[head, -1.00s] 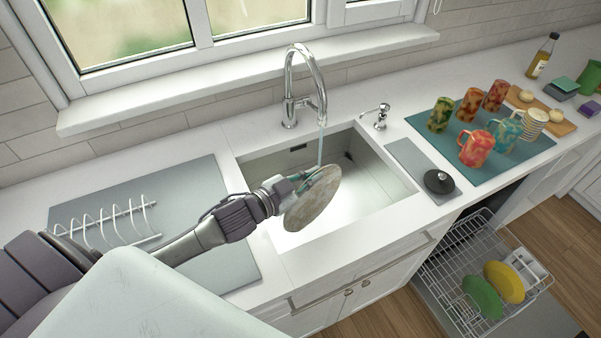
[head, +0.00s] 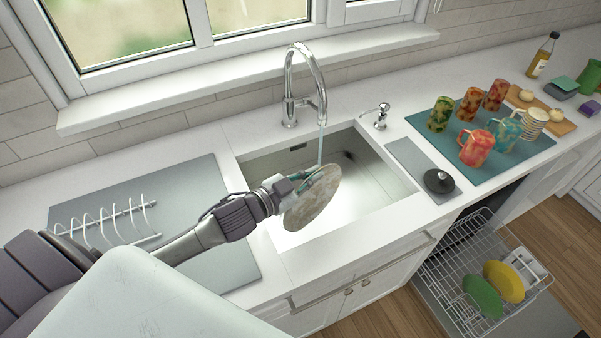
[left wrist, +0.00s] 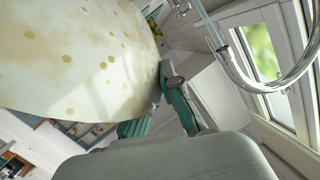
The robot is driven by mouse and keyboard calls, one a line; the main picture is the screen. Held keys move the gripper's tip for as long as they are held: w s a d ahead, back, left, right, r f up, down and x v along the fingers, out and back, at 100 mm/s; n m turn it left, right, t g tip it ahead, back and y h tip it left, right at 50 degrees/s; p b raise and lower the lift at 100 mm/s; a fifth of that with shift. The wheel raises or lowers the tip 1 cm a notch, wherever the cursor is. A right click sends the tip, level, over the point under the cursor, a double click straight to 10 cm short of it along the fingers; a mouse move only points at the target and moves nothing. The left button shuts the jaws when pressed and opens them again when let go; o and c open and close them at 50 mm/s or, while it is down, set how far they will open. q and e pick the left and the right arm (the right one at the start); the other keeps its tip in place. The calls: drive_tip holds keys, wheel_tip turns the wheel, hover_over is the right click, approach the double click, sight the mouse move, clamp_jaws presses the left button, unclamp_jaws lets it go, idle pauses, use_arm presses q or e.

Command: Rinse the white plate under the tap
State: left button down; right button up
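The white plate (head: 313,199) is tilted steeply over the sink basin (head: 375,185) in the head view, with brownish stains on its face. My left gripper (head: 303,184) is shut on the plate's edge. In the left wrist view the plate (left wrist: 70,60) fills the upper left, spotted with tan marks, and the teal fingers (left wrist: 160,112) are at its rim. The chrome tap (head: 305,85) is running; its thin stream (head: 321,145) comes down at the plate's upper edge, beside the fingers. My right gripper is not in view.
A wire dish rack (head: 105,222) stands on a grey mat at left. Several mugs (head: 476,148) stand on a teal mat at right. A soap dispenser (head: 381,117) and a black round lid (head: 439,181) are beside the sink. An open dishwasher rack (head: 470,285) holds plates below.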

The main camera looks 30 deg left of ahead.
use_arm(q)
drive_tip(key=shift+r, duration=0.15)
